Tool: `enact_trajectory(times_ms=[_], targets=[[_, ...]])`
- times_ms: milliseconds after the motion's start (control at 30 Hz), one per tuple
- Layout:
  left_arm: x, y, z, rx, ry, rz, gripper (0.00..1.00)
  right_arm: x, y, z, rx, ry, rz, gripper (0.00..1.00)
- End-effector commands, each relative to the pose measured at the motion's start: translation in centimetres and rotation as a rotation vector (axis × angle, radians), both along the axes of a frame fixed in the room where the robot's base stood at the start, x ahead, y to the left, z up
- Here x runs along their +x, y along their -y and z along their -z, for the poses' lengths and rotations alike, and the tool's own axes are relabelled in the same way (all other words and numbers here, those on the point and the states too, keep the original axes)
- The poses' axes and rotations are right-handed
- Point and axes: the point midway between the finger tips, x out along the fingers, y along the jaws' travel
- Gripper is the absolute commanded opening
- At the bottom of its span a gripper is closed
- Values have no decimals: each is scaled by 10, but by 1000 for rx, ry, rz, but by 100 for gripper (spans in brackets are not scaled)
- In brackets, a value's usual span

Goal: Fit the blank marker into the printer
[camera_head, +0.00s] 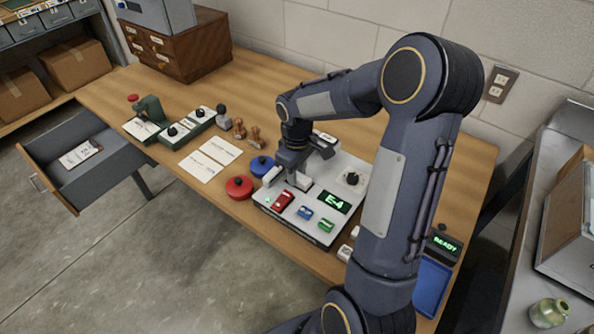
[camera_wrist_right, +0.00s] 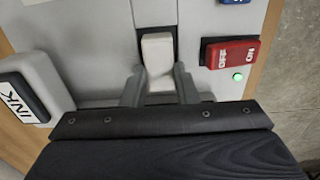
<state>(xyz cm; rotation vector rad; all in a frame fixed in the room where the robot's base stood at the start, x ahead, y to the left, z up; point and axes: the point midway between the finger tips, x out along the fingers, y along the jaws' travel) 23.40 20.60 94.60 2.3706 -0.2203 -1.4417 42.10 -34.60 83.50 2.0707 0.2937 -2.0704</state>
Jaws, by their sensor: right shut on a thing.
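The printer (camera_head: 322,228) is a pale grey box at the table's front edge. It has an "E-4" green display (camera_head: 334,201), red, blue and green switches and a black knob. My right gripper (camera_head: 297,178) is over its left part. In the wrist view my right gripper (camera_wrist_right: 159,88) is shut on a small white block, the blank marker (camera_wrist_right: 157,52). The marker lies in line with a recessed slot (camera_wrist_right: 155,13) in the printer's face; I cannot tell whether it is seated. My left gripper is not in view.
A red switch (camera_wrist_right: 230,52) with a lit green lamp and an INK pad (camera_wrist_right: 18,98) flank the gripper. Red (camera_head: 239,187) and blue (camera_head: 262,165) round pads stand left of the printer. Small white pieces (camera_head: 345,252) lie at its right. An open drawer (camera_head: 80,160) juts out at left.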

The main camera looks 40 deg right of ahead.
Motion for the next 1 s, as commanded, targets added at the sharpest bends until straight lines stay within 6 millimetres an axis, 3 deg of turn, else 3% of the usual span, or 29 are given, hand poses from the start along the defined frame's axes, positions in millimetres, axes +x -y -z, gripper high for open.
enact_trajectory(times_ms=[167, 200, 367, 667, 1000], targets=[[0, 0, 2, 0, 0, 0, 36, 0, 0, 2, 0, 0, 0, 4], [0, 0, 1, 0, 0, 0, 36, 0, 0, 2, 0, 0, 0, 30], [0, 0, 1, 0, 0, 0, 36, 0, 0, 2, 0, 0, 0, 51], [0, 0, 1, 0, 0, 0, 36, 0, 0, 0, 0, 0, 0, 52], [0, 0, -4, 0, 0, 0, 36, 1, 0, -51, -1, 4, 0, 52]])
